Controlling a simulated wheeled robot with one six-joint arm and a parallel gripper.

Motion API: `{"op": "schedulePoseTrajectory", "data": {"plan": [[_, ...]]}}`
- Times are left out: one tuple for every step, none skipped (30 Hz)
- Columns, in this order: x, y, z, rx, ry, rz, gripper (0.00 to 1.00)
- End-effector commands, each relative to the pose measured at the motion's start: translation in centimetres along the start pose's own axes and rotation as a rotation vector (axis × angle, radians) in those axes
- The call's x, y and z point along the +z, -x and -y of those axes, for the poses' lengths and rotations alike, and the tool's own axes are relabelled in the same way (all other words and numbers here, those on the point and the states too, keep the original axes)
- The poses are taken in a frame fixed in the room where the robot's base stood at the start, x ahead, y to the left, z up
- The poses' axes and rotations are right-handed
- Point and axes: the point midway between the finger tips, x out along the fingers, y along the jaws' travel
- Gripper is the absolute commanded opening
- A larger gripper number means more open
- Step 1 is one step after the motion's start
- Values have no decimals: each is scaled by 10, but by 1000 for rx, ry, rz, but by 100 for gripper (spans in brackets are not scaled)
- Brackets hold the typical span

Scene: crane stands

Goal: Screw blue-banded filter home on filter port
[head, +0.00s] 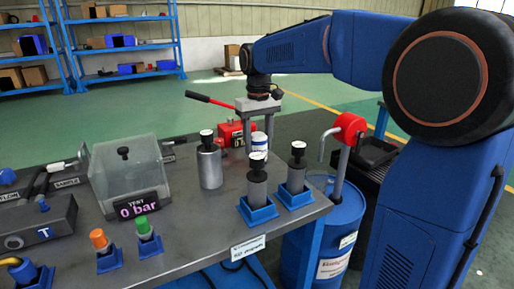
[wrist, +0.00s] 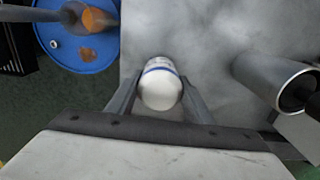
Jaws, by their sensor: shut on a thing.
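The blue-banded filter (head: 259,141) is a white cylinder with a blue band. In the head view it is upright at the back right of the bench, partly behind a black-topped grey cylinder. In the wrist view the filter (wrist: 160,88) sits between my two fingers, its rounded white end toward the camera. My gripper (head: 259,128) points down and is shut on the filter; it also shows in the wrist view (wrist: 160,100). I cannot make out the filter port in either view. Whether the filter's lower end touches anything is hidden.
A grey cylinder (head: 209,166) stands left of the filter, with a red hand pump (head: 232,133) behind. Two black-topped cylinders (head: 257,189) (head: 297,174) sit in blue holders in front. A clear box (head: 125,170) reading 0 bar stands left. A blue drum (head: 330,225) is beyond the bench's right edge.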

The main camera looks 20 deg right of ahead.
Motion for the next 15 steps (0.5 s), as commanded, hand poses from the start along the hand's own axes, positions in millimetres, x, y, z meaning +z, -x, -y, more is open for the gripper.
{"op": "schedulePoseTrajectory", "data": {"plan": [[0, 1, 0, 0, 0, -1, 22], [0, 2, 0, 0, 0, -1, 22], [0, 3, 0, 0, 0, -1, 22], [0, 4, 0, 0, 0, -1, 21], [0, 6, 0, 0, 0, -2, 21], [0, 7, 0, 0, 0, -2, 21], [0, 8, 0, 0, 0, -2, 21], [-1, 10, 0, 0, 0, -2, 21], [-1, 11, 0, 0, 0, -3, 21], [0, 12, 0, 0, 0, -2, 21], [0, 14, 0, 0, 0, -2, 21], [0, 15, 0, 0, 0, -2, 21], [0, 16, 0, 0, 0, -1, 21], [0, 17, 0, 0, 0, -1, 21], [0, 19, 0, 0, 0, -1, 21]]}}
